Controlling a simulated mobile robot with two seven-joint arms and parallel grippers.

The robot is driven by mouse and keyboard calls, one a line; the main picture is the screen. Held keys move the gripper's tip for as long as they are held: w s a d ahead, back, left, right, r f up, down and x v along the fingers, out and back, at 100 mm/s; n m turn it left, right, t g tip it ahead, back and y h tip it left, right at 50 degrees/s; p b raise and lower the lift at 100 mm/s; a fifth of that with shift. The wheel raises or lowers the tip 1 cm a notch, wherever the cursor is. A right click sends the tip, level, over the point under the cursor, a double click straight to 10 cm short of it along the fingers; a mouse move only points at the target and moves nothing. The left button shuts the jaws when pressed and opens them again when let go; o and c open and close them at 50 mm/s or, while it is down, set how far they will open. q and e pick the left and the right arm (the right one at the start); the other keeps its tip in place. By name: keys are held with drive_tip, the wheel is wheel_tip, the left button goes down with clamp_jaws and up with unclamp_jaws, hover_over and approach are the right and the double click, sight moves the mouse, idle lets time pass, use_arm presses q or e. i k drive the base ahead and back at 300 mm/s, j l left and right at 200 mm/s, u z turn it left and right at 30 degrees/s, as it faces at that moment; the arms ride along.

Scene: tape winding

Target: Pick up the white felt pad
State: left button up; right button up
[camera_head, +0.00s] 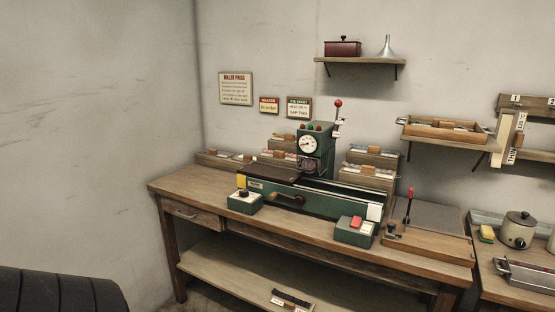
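I cannot make out a white felt pad for certain in the head view. A small white patch (375,212) shows at the right end of the green press (325,198), but I cannot tell whether it is a pad or a label. A dark strip with a whitish part (291,300) lies on the lower shelf of the bench, too small to identify. Neither of my grippers is in view.
The wooden bench (180,185) has a bare left end. Green control boxes (245,203) stand before the press, and card racks behind it. A right-hand table holds a pot (518,232), a yellow block (487,233) and a metal tray (525,275). Wall shelves (345,60) hang above.

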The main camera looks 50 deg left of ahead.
sight(244, 158)
drive_tip(key=j+z, duration=0.2)
drive_tip(key=j, duration=0.25)
drive_tip(key=k+j+z, duration=0.15)
drive_tip(key=j, duration=0.75)
drive_tip(key=k+j+z, duration=0.15)
drive_tip(key=j, duration=0.3)
drive_tip(key=k+j, duration=0.1)
drive_tip(key=j, duration=0.35)
drive_tip(key=k+j+z, duration=0.1)
drive_tip(key=j, duration=0.35)
